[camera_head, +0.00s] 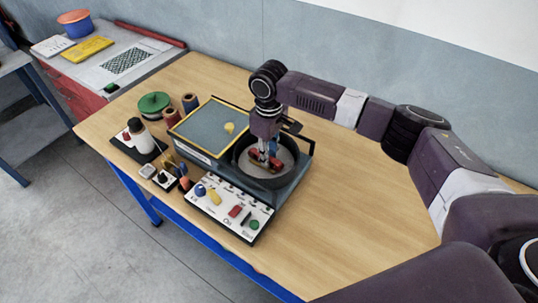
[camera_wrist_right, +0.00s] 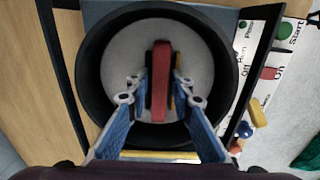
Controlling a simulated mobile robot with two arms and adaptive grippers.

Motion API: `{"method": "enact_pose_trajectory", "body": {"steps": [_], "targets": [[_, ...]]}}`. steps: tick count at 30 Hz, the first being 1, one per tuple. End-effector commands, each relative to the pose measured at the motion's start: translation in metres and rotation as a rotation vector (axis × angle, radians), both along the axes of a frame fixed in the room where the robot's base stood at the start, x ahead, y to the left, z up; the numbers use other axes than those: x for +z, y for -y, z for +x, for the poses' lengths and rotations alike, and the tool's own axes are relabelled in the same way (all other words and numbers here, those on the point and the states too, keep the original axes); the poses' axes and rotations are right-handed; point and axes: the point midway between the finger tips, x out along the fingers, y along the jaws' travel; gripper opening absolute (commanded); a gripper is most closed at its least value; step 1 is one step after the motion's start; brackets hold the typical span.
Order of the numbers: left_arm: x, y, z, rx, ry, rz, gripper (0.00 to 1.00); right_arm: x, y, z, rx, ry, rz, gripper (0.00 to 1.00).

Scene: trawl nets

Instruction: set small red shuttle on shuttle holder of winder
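The small red shuttle (camera_wrist_right: 161,80) stands out as a narrow red bar over the middle of the round grey bowl, with dark and yellow parts close beside it. In the head view its red ends (camera_head: 276,162) show low in the bowl of the winder (camera_head: 284,183). My right gripper (camera_head: 265,153) points down into the bowl. In the right wrist view its fingers (camera_wrist_right: 161,88) lie on both sides of the shuttle, very near it. Whether they press on it is unclear. The shuttle holder cannot be made out clearly under the shuttle. My left gripper is not in view.
The bowl's black rim (camera_head: 238,168) surrounds the fingers. A control panel (camera_head: 228,206) with buttons sits in front, and a grey-topped tray (camera_head: 205,125) with a yellow piece sits left. Spools and a bottle (camera_head: 140,133) stand farther left. The table's right side is clear.

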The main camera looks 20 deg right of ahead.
Motion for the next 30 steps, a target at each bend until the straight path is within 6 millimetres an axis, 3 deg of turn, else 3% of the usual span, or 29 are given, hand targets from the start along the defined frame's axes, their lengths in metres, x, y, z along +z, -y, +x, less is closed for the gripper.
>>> {"method": "enact_pose_trajectory", "body": {"steps": [3, 14, 30], "targets": [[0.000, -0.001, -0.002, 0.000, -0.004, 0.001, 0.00, -0.001, 0.000, -0.001, 0.000, -0.002, 0.001, 0.34], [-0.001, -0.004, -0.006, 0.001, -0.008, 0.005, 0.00, 0.007, -0.001, 0.000, 0.001, 0.000, 0.001, 0.34], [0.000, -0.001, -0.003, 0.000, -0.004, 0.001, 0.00, 0.107, -0.001, 0.000, 0.000, 0.001, 0.002, 0.34]]}}
